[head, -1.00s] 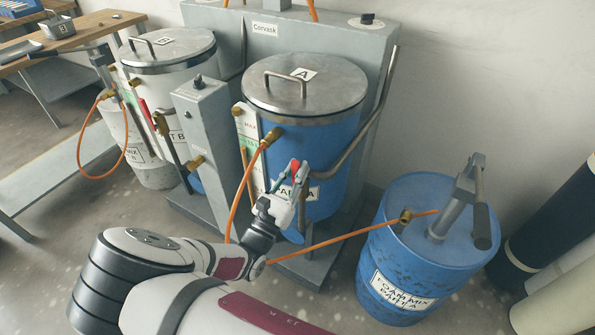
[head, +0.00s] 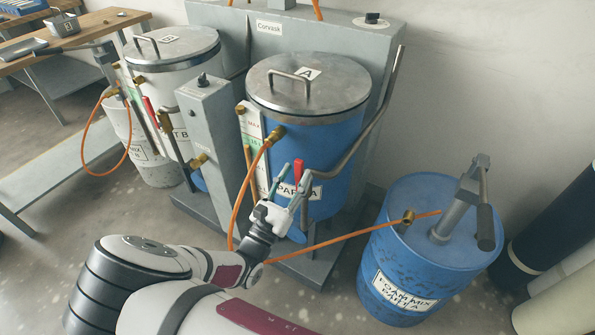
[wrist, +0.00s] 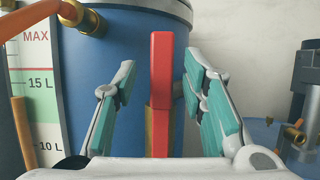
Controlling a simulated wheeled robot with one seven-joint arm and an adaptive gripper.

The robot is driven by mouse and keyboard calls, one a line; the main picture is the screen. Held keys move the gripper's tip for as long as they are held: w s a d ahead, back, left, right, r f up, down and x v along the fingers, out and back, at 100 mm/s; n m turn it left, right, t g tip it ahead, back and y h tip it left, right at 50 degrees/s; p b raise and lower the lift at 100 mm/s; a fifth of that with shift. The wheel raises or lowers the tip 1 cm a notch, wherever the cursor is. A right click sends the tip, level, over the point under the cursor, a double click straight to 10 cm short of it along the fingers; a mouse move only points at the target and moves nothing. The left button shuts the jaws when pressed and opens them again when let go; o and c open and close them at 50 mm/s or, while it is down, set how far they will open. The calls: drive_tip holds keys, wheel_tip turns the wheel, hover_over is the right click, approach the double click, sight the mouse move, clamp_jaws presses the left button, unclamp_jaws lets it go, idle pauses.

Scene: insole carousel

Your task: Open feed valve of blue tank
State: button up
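The blue tank (head: 335,155) with lid marked A (head: 308,85) stands in the middle of the head view. Its red valve lever (head: 299,170) points upright at the tank's front. In the wrist view the red lever (wrist: 161,80) stands between my fingers, with brass below it. My gripper (head: 289,182) is open around the lever. Gaps show between the lever and both teal-padded fingers (wrist: 160,105). The lower valve body is hidden behind my gripper.
An orange hose (head: 245,195) runs from a brass fitting beside the level scale (wrist: 38,90) down past my wrist. Another hose crosses to the blue drum (head: 415,250) at right. A grey post (head: 207,130) stands left of the tank. A bent pipe (head: 375,120) flanks its right.

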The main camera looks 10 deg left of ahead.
drive_tip(key=v, duration=1)
drive_tip(key=d+r+m+g+h+p, duration=0.45)
drive_tip(key=d+r+m+g, duration=1.35)
drive_tip(key=d, duration=0.5)
drive_tip(key=s+d+r+m+y+p, duration=0.1)
drive_tip(key=s+d+r+m+y, duration=0.2)
drive_tip(key=s+r, duration=0.3)
drive_tip(key=s+d+r+m+y+p, duration=0.2)
drive_tip(key=s+d+r+m+y, duration=0.2)
drive_tip(key=s+r+m+y, duration=0.1)
drive_tip(key=s+d+r+m+t+y+p, duration=0.1)
drive_tip(key=s+d+r+m+y, duration=0.2)
drive_tip(key=s+r+m, duration=0.3)
drive_tip(key=shift+s+d+r+y, duration=0.2)
drive_tip(key=shift+s+r+y, duration=0.35)
drive_tip(key=shift+s+r, duration=1.1)
drive_tip(key=shift+s+f, duration=0.3)
drive_tip(key=shift+f, duration=0.1)
